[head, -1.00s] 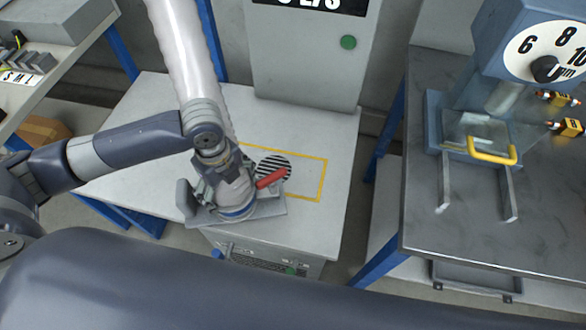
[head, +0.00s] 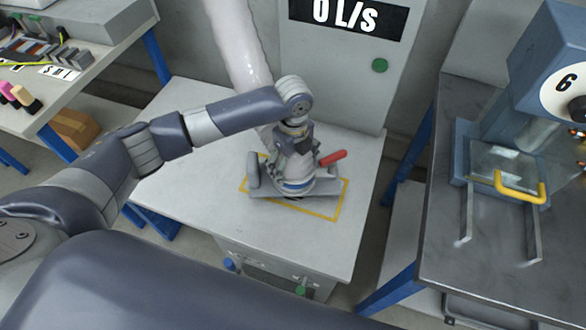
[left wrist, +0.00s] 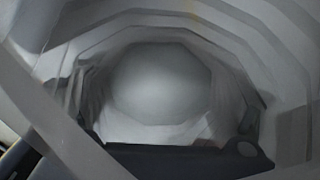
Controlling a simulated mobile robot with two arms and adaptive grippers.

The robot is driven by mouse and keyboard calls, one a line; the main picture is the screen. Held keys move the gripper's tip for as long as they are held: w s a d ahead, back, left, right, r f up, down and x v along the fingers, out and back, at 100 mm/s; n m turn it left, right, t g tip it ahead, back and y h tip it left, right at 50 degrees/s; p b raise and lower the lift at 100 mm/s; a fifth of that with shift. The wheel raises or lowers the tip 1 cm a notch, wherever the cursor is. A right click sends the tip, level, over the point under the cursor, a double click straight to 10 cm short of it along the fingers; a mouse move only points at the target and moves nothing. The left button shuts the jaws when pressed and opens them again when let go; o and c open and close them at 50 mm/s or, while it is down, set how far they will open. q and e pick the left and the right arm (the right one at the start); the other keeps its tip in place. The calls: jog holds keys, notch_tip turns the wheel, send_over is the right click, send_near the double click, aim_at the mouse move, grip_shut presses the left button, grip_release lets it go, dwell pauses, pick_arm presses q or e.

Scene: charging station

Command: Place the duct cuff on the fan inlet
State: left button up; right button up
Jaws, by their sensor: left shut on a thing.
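My left gripper (head: 294,150) is shut on the duct cuff (head: 297,183), a grey round collar with a blue band, a flat grey plate and a red lever (head: 332,158). The white duct hose (head: 238,45) runs up behind my wrist. The cuff is above the area inside the yellow outline (head: 343,200) on the light grey bench. The striped round fan inlet is hidden beneath the cuff. I cannot tell whether the cuff touches it. My right gripper is not in view.
A grey cabinet (head: 335,75) with a "0 L/S" display (head: 347,14) and a green button (head: 380,66) stands behind the bench (head: 185,150). A dark table (head: 440,230) with a blue gauge machine (head: 525,70) is at right. Another bench (head: 100,70) is at left.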

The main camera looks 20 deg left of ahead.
aim_at(293, 164)
pick_arm(q)
jog(key=shift+f, duration=1.3)
jog(key=shift+f, duration=0.1)
jog(key=o, duration=1.1)
notch_tip(293, 164, up, 12)
jog(key=shift+r, duration=0.15)
